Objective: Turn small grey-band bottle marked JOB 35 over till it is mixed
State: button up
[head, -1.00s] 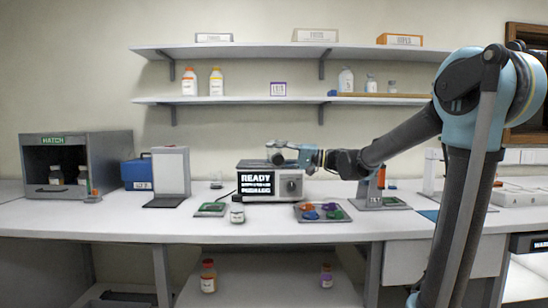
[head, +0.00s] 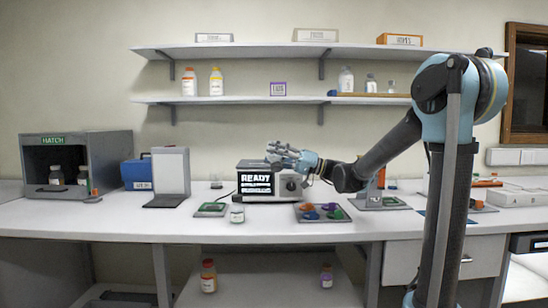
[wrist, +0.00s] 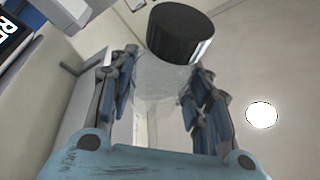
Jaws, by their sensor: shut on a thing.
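My gripper (head: 283,152) is in front of the grey READY machine, above the bench. In the wrist view its two fingers are shut on either side of a small clear bottle (wrist: 165,82) with a dark cap (wrist: 180,35). The cap is at the top of that picture. The bottle's grey band and JOB 35 marking cannot be made out. In the head view the held bottle is too small to make out clearly among the fingers.
The READY machine (head: 256,182) stands behind my gripper. A small bottle (head: 237,214) stands on the bench to the left. A tray of coloured pieces (head: 304,215) lies below right. The hatch box (head: 110,150) is far left; shelves (head: 260,100) run above.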

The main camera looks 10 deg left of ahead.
jog(key=m+t, duration=0.1)
jog(key=m, duration=0.1)
jog(key=m+t+h, duration=0.1)
jog(key=m, duration=0.2)
jog(key=shift+m, duration=0.3)
jog(key=shift+m+t+h, duration=0.4)
jog(key=shift+m+h, duration=0.1)
jog(key=shift+m, duration=0.7)
jog(key=m+h, duration=0.1)
jog(key=m, duration=0.2)
jog(key=m+h, duration=0.1)
jog(key=m, duration=0.2)
jog(key=shift+h, duration=0.3)
